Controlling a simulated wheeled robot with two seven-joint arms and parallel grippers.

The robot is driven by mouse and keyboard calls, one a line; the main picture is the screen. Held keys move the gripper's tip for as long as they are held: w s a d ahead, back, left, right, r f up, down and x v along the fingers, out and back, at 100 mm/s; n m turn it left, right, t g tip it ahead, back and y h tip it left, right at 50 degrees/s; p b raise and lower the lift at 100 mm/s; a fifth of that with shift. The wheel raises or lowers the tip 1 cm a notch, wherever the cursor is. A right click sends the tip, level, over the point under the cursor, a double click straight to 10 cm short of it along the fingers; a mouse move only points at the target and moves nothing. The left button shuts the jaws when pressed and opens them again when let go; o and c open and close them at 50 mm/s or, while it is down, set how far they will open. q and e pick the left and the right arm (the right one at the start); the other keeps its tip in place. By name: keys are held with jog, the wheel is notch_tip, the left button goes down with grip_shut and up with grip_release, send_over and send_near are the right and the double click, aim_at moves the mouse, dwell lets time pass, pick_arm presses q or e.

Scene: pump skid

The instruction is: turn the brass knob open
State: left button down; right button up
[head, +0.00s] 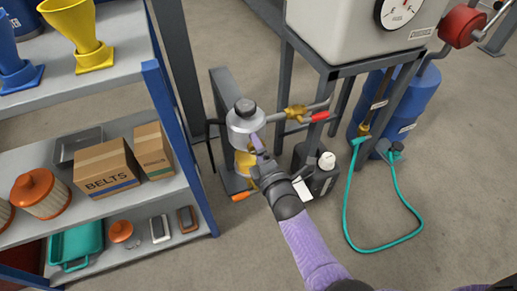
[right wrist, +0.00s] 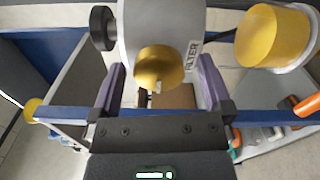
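The brass knob (right wrist: 160,66) is round and sits on the light grey filter housing (right wrist: 138,25), which carries a FILTER label. My right gripper (right wrist: 161,85) is open, with one purple finger on each side of the knob; I cannot tell whether either finger touches it. In the head view the filter housing (head: 245,122) stands on the skid with a yellow bowl below it. My right gripper (head: 257,146) is in front of the housing there and largely hides the knob. My left gripper is not in view.
A black knob (right wrist: 103,27) sticks out beside the housing. A pipe with a brass valve and red handle (head: 320,117) runs right of it. A black jug (head: 318,172) stands close by. A shelf with boxes (head: 104,168) is left; a teal hose (head: 347,220) lies right.

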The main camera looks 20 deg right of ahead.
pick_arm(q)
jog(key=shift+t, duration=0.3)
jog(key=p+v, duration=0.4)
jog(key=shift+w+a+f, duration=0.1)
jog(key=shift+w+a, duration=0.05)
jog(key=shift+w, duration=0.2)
pick_arm(e)
jog(key=s, duration=1)
jog(key=shift+d, duration=0.15)
